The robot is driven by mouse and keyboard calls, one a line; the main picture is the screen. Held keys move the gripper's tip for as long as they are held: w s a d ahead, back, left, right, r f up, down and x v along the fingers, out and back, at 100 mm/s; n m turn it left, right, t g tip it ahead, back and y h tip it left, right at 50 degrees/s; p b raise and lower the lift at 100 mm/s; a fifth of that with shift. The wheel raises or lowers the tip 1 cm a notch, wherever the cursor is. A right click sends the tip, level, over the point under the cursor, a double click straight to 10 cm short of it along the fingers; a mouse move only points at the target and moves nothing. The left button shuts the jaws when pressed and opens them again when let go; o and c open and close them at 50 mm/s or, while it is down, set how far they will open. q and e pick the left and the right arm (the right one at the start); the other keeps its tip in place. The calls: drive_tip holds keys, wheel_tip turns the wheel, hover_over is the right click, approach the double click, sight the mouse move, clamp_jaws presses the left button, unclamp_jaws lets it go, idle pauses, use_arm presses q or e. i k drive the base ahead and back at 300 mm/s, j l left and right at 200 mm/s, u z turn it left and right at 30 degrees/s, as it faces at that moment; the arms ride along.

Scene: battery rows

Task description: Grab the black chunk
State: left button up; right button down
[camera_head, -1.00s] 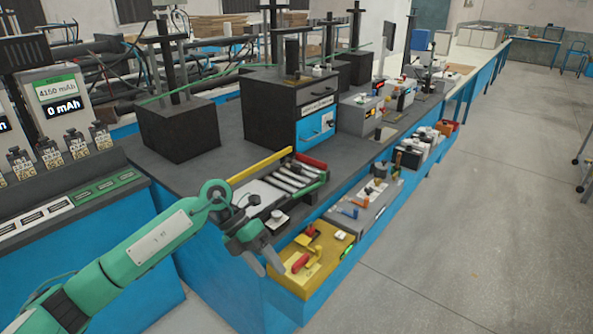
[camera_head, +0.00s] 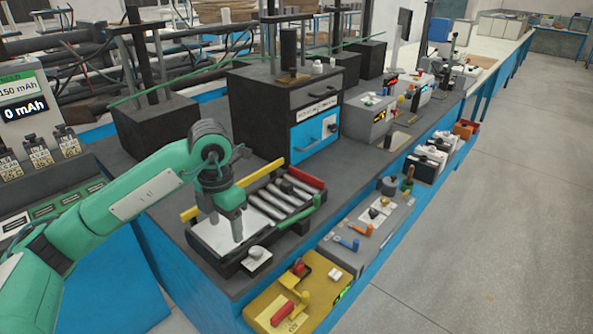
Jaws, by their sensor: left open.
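I cannot tell surely which thing is the black chunk. A dark upright cylinder (camera_head: 289,46) stands on top of the black and blue cabinet (camera_head: 266,108). Several dark rollers (camera_head: 272,203) lie in a tray on the bench between a yellow bar and a green bar. My left gripper (camera_head: 227,226) is open and points down over the white plate (camera_head: 205,240) at the near left end of that tray. Nothing shows between its fingers. It hides part of the plate. My right gripper is not in view.
A yellow box (camera_head: 300,300) with red parts and a grey box (camera_head: 365,238) stand along the bench's front edge. A small white piece with a knob (camera_head: 257,259) sits beside the tray. A black block with a post (camera_head: 160,128) stands behind. The floor at right is clear.

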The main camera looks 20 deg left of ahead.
sight(287, 187)
drive_tip(key=i, duration=1.15)
